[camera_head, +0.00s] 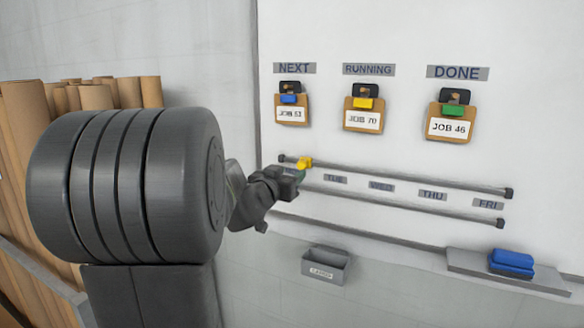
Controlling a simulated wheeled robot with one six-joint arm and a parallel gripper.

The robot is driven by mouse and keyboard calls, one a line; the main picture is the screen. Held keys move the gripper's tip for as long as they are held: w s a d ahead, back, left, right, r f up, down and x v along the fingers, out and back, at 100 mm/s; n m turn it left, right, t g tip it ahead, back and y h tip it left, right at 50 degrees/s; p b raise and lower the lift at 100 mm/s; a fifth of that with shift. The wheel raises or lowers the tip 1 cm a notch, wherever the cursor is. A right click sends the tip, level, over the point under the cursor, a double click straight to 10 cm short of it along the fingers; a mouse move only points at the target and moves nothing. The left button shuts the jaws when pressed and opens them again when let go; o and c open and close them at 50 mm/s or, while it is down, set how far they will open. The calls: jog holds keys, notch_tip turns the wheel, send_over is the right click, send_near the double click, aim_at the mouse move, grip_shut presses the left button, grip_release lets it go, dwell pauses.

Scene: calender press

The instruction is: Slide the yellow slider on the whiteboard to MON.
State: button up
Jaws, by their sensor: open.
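The yellow slider (304,162) sits near the left end of the upper dark rail (400,176) on the whiteboard (520,110). Day labels run along below this rail: TUE (335,179), WED (381,186), THU (432,195) and FRI (487,204). The place left of TUE is mostly covered by my gripper, so the MON label cannot be read. My gripper (297,178) is open, at or just below the slider. Whether it touches the slider cannot be told.
Cards JOB 52 (291,112), JOB 70 (363,120) and JOB 46 (447,127) hang above the rails. A second rail (400,205) runs below the labels. A small grey bin (326,265) and a ledge with a blue eraser (511,262) are lower. Brown rolls (97,97) stand left.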

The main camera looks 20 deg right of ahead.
aim_at(301, 165)
jog(key=x, duration=0.6)
grip_shut()
